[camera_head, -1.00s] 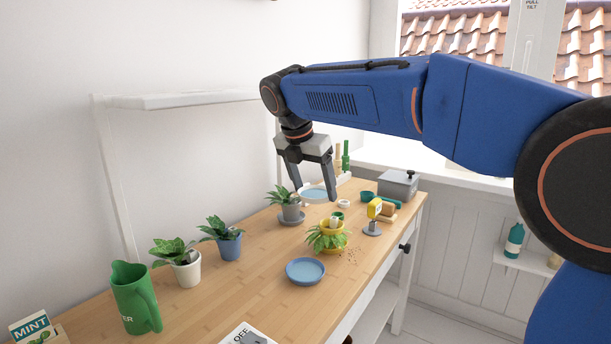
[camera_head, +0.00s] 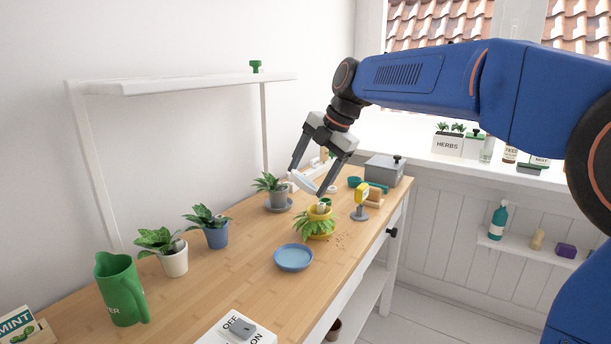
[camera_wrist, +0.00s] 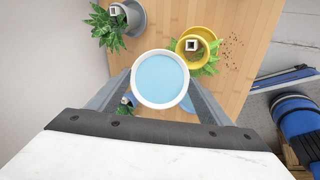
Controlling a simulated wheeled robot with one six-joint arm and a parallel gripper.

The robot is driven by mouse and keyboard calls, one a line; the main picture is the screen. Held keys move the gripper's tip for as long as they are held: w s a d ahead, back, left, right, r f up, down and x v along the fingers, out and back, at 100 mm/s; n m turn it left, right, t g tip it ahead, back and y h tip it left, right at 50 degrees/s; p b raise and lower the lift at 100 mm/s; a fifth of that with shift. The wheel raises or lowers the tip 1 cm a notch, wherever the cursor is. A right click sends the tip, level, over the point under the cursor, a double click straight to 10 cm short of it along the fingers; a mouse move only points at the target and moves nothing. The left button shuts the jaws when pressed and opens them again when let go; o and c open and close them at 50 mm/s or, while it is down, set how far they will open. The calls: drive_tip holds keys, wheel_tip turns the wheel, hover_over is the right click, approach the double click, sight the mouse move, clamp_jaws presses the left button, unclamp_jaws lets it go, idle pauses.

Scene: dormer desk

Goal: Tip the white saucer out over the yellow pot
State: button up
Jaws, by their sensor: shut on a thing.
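The white saucer (camera_head: 305,182) is gripped at its rim by my gripper (camera_head: 307,180), held above the desk and tilted down to the right in the head view. In the wrist view the saucer (camera_wrist: 139,92) lies between the fingers with a light-blue, water-like fill inside. The yellow pot (camera_head: 319,210) holds a leafy green plant and stands on the desk just below and right of the saucer. In the wrist view the yellow pot (camera_wrist: 184,47) is beyond the saucer, slightly right, with a small white-topped block in it. I see no pouring stream.
A grey pot with a plant (camera_head: 271,195) stands left of the yellow pot. A yellow-headed stand (camera_head: 361,200) is to its right, near brown crumbs (camera_head: 340,240). A blue dish (camera_head: 293,257) lies in front. A grey box (camera_head: 385,169) stands behind.

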drive_tip(key=y, duration=0.1)
drive_tip(key=d+y, duration=0.1)
drive_tip(key=y, duration=0.1)
drive_tip(key=shift+w+d+r, duration=0.25)
drive_tip(key=shift+d+r, duration=0.05)
drive_tip(key=shift+d, duration=0.05)
drive_tip(key=shift+w+d+r+m+g+y, duration=0.1)
drive_tip(key=shift+d+m+g+y, duration=0.25)
drive_tip(key=shift+y, duration=0.55)
drive_tip(key=shift+w+d+m+g+y, duration=0.15)
drive_tip(key=shift+d+y, duration=0.3)
drive_tip(key=shift+y, duration=0.45)
drive_tip(key=shift+s, duration=0.1)
idle(0.8)
wheel_tip(320, 180, up, 4)
idle(0.5)
